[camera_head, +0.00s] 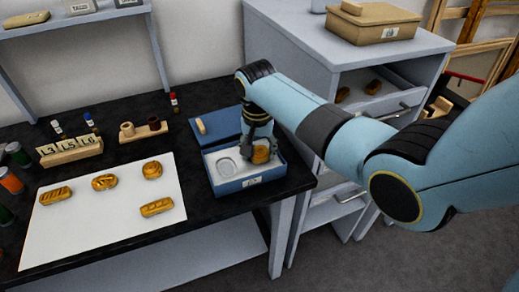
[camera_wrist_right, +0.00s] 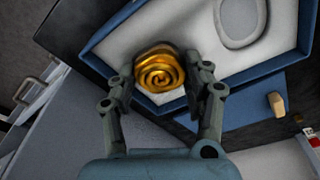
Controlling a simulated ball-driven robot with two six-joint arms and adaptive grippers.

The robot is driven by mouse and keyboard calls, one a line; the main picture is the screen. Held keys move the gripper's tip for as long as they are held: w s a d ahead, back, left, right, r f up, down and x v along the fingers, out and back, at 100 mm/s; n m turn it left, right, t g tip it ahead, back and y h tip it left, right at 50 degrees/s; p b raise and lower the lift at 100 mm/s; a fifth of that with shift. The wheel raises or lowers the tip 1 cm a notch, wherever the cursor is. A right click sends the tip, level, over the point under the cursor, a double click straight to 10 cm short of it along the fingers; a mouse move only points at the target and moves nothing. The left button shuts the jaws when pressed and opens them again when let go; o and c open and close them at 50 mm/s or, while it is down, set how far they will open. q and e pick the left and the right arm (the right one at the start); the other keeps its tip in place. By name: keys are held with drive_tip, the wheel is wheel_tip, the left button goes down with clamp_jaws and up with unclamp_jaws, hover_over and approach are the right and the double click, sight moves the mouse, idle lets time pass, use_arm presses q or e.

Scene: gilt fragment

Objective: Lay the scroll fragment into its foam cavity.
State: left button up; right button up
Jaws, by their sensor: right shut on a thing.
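The scroll fragment (camera_wrist_right: 158,72) is a gold piece with a spiral relief. My right gripper (camera_wrist_right: 160,82) is shut on it, with one finger on each side. In the head view the fragment (camera_head: 261,152) shows under my right gripper (camera_head: 259,140), over the right part of a blue box (camera_head: 250,187) with a pale foam insert. The left part of the foam has an oval cavity (camera_head: 226,165), which looks empty; it also shows in the wrist view (camera_wrist_right: 240,18). The foam under the fragment is mostly hidden. I cannot tell whether the fragment touches it. My left gripper is not in view.
Several gold fragments lie on a white sheet (camera_head: 105,222) to the left. A blue lid (camera_head: 214,127) with a small tan block lies behind the box. A wooden holder (camera_head: 143,131) stands behind the sheet. A grey cabinet (camera_head: 335,50) stands at the right.

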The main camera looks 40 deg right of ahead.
sight(258, 154)
drive_tip(key=shift+s+a+f, duration=0.15)
drive_tip(key=shift+s+f, duration=0.35)
drive_tip(key=shift+f, duration=0.3)
drive_tip(key=shift+c, duration=1.3)
drive_tip(key=o, duration=1.2)
drive_tip(key=shift+w+f, duration=0.1)
drive_tip(key=shift+f, duration=0.05)
drive_tip(key=shift+w+r, duration=0.1)
drive_tip(key=shift+r, duration=0.2)
drive_tip(key=r, duration=1.3)
drive_tip(key=shift+s+a, duration=0.25)
drive_tip(key=shift+a, duration=0.15)
